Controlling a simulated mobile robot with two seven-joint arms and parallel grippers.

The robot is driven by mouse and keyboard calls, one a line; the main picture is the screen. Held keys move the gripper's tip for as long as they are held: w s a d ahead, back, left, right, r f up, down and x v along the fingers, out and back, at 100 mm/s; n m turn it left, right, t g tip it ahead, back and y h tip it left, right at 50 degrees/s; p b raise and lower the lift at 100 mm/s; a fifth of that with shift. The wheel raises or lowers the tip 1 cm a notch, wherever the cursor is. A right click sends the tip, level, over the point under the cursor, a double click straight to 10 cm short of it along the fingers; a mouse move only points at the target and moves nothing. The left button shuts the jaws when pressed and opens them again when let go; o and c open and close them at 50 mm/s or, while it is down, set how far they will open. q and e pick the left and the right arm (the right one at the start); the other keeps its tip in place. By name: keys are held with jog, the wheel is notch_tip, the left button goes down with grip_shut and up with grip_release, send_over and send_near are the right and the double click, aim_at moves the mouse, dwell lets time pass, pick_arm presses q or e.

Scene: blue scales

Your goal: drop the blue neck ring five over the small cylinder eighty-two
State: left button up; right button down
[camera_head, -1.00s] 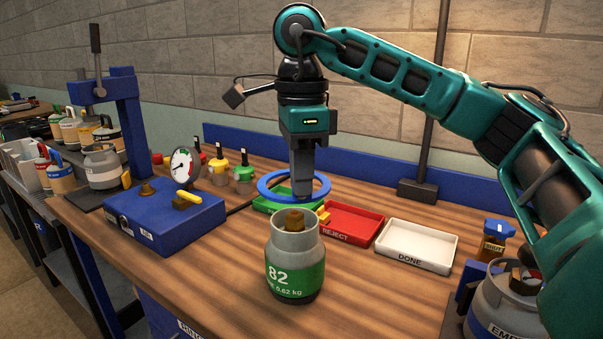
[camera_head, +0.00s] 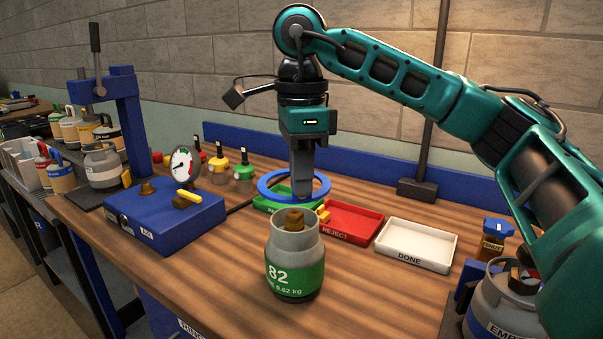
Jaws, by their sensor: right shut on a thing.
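The small cylinder eighty-two (camera_head: 295,262) stands upright on the wooden bench, grey with a green band marked 82 and a brass valve (camera_head: 294,219) on top. The blue neck ring (camera_head: 322,191) is held roughly level in my right gripper (camera_head: 302,194), behind the cylinder in the picture and a little higher than its valve. The ring is not around the neck. My right gripper is shut on the ring; its fingertips partly hide the ring's near side. Any number on the ring cannot be read. My left gripper is not in view.
A green tray (camera_head: 263,205), a red REJECT tray (camera_head: 352,224) and a white DONE tray (camera_head: 415,246) lie behind the cylinder. A blue box (camera_head: 165,222) with a gauge (camera_head: 184,163) and a blue press (camera_head: 126,110) stand left. A grey cylinder (camera_head: 492,308) stands front right.

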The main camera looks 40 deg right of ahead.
jog(key=shift+f, duration=0.1)
dwell(0.3)
notch_tip(320, 180, down, 8)
jog(key=b, duration=0.5)
jog(key=shift+r, duration=0.25)
dwell(1.4)
jog(key=shift+f, duration=0.1)
jog(key=c, duration=1.2)
grip_release()
